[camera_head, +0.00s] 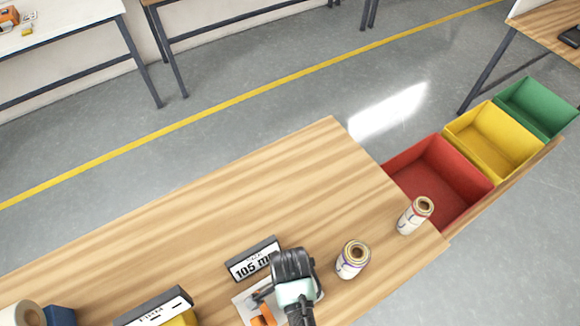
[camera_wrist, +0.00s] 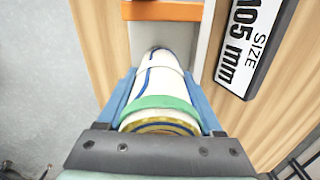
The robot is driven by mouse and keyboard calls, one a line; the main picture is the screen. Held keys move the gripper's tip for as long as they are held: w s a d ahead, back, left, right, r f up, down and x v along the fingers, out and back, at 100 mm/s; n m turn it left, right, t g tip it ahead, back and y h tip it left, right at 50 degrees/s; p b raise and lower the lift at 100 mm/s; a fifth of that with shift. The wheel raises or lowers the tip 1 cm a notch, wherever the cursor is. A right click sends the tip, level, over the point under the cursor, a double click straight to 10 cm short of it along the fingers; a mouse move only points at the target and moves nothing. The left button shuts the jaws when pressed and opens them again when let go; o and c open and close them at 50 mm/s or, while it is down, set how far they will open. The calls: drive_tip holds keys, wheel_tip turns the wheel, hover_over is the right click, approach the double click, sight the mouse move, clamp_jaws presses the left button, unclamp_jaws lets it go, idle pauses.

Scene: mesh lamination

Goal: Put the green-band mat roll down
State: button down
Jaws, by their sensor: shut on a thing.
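The green-band mat roll (camera_wrist: 160,95) is a white roll with blue lines and a green band round its near end. In the wrist view it lies lengthwise between the two blue fingers of my gripper (camera_wrist: 162,95), which are shut on its sides. A white sheet with an orange strip (camera_wrist: 162,11) shows past its far end; I cannot tell if the roll touches it. In the head view my gripper (camera_head: 295,280) is over the table's front part and hides the roll. The "SIZE 105 mm" sign (camera_head: 253,259) stands just left of it.
A purple-band roll (camera_head: 352,260) and a red-band roll (camera_head: 414,215) stand upright to the right. Red (camera_head: 437,150), yellow (camera_head: 496,118) and green (camera_head: 540,93) bins lie past the table's right end. A "FIRM" sign (camera_head: 155,308) is at left. The table's back half (camera_head: 270,185) is clear.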

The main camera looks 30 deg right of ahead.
drive_tip(key=shift+f, duration=0.4)
drive_tip(key=shift+f, duration=0.1)
drive_tip(key=shift+c, duration=0.2)
unclamp_jaws()
